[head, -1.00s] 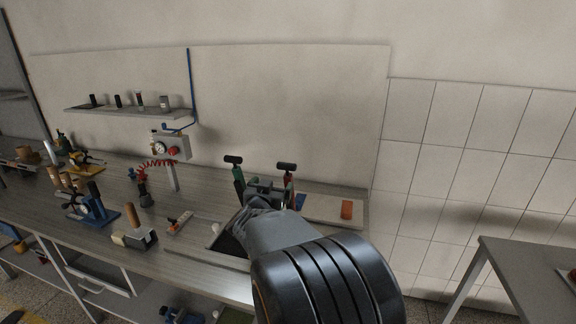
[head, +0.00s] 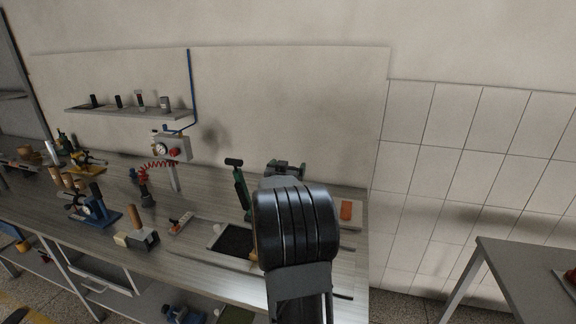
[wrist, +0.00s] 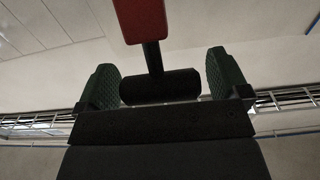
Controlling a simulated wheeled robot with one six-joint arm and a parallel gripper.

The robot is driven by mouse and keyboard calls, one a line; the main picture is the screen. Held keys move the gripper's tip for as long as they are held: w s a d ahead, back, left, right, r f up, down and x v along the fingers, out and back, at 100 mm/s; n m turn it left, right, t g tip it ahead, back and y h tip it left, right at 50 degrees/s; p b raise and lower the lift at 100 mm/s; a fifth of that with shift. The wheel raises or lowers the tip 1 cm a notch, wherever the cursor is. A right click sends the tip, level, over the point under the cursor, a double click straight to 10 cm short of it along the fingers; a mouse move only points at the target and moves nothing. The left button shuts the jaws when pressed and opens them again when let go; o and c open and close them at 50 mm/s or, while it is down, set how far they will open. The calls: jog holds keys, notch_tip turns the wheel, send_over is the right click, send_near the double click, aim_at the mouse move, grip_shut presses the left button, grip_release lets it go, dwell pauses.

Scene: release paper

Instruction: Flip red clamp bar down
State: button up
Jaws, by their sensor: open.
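The red clamp bar (wrist: 147,20) enters the wrist view from the top, with a dark stem ending in a black cross handle (wrist: 160,87). My gripper (wrist: 163,76) is open, its green-padded fingers on the left and right of that handle. A gap shows at each end of the handle, and I cannot tell whether anything touches. In the head view my gripper (head: 287,167) is above the back of the bench, and my wrist hides the red bar. A green clamp bar (head: 241,188) with a black cross handle stands nearly upright to the left of my gripper.
A dark recessed tray (head: 235,240) lies left of my arm on the bench (head: 205,262). An orange block (head: 346,210) lies to the right. Small tools and a gauge box (head: 173,148) stand further left. The wall is close behind.

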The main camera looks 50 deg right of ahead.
jog(key=shift+w+d, duration=0.2)
jog(key=shift+d, duration=0.2)
jog(key=shift+c, duration=0.4)
jog(key=c, duration=1.2)
jog(key=shift+s+f, duration=0.1)
jog(key=shift+f, duration=0.05)
